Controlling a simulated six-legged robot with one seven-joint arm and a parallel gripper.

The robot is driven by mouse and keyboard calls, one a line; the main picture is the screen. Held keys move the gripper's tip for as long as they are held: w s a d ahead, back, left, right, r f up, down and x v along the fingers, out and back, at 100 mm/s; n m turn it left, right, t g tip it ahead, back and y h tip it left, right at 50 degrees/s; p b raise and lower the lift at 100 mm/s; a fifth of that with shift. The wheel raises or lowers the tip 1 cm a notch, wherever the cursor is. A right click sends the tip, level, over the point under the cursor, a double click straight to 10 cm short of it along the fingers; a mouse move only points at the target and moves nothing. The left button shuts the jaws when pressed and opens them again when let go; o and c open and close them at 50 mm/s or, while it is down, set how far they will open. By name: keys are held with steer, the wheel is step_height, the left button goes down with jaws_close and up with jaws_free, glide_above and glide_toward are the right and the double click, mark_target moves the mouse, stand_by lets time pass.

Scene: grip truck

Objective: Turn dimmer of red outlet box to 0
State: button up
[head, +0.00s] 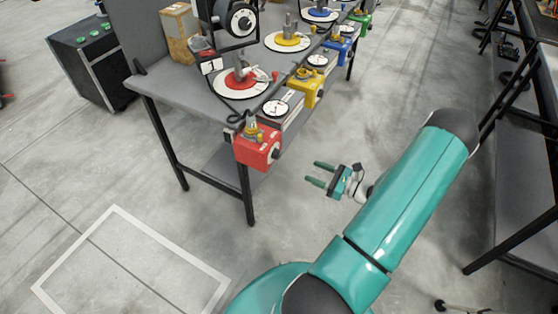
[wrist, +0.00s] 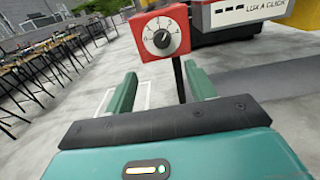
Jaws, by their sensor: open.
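The red outlet box (head: 257,150) hangs at the near corner of the grey table in the head view. In the wrist view the red outlet box (wrist: 143,24) faces me, upright and slightly tilted. Its round dimmer (wrist: 162,37) has a dark knob in the middle and a numbered dial around it; the exact setting is too small to read surely. My gripper (head: 318,174) is open and empty, to the right of the red box and apart from it. In the wrist view its two fingers (wrist: 163,95) stand wide apart, below the dial.
The grey table (head: 175,88) carries several round coloured bases and boxes. A yellow outlet box (head: 305,90) and a blue one (head: 338,50) hang farther along its edge. Black racks (head: 510,250) stand at the right. The floor around my gripper is clear.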

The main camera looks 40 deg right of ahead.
mark_target(279, 156)
steer(key=x, duration=1.3)
steer(key=shift+w+d+f, duration=0.1)
steer(key=shift+w+d, duration=0.1)
steer(key=shift+w, duration=0.15)
steer(key=c, duration=1)
